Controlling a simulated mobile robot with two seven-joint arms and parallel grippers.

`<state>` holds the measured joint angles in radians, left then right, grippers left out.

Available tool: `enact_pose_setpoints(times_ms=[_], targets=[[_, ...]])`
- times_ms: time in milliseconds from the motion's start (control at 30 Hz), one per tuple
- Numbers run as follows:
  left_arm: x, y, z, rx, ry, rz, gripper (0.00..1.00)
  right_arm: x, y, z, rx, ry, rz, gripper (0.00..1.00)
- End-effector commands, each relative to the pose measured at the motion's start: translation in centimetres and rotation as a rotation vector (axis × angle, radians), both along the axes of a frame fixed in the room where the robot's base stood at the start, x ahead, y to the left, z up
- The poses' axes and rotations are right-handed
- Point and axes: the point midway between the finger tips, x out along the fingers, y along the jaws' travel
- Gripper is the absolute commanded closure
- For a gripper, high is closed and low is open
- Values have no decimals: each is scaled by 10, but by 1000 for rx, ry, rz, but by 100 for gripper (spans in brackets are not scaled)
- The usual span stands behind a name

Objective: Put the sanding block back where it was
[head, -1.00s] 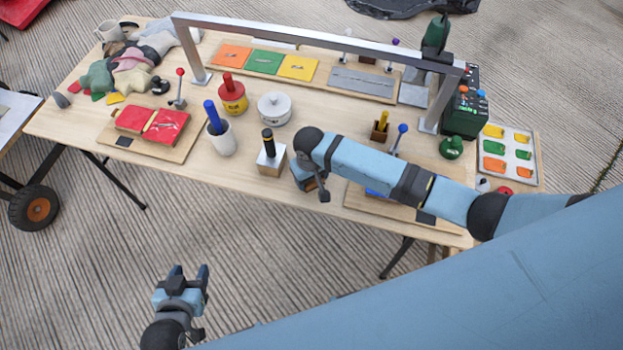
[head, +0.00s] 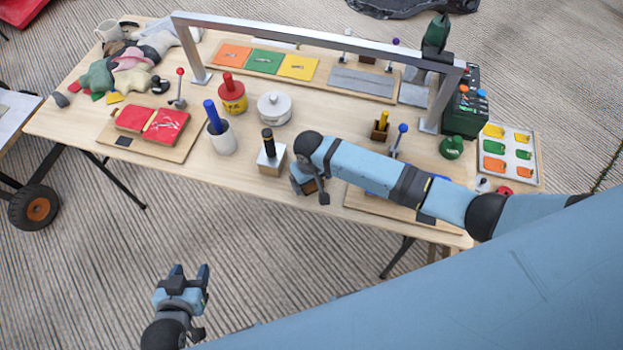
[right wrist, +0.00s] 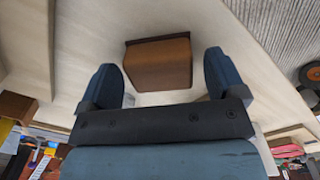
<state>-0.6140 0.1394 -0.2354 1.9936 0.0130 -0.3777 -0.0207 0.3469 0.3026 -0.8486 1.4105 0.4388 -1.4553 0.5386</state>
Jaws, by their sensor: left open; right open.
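A brown block with a dark edge, which looks like the sanding block (right wrist: 158,64), is on the pale tabletop in the right wrist view. My right gripper (right wrist: 165,80) is open, with one finger on each side of the block and a visible gap at both sides. In the head view my right gripper (head: 305,181) is low at the table's front edge, and a bit of the brown block (head: 311,187) shows beside its fingers; the rest is hidden. My left gripper (head: 188,272) is open and empty, off the table over the floor.
A black-handled block (head: 271,158) stands just left of my right gripper. A white cup with a blue handle (head: 222,138) and a white lidded pot (head: 274,108) stand farther left. A metal frame (head: 320,36) spans the table (head: 330,120). My right forearm covers part of a wooden board (head: 385,208).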

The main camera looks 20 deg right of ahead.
Motion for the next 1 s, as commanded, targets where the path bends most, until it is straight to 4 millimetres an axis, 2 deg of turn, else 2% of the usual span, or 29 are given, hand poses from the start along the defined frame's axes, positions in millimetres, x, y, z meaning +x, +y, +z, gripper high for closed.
enact_pose_setpoints(times_ms=[400, 600, 833, 1000], targets=[[0, 0, 4, 0, -1, 0, 47, 0, 3, 83, 4, -2, 1, 11], [0, 0, 5, 0, -1, 1, 47, 0, 3, 110, 1, -1, 0, 11], [0, 0, 5, 0, -1, 1, 47, -2, 4, 116, 9, -3, 1, 11], [0, 0, 4, 0, -1, 1, 47, -22, 20, 93, 126, -73, 25, 11]])
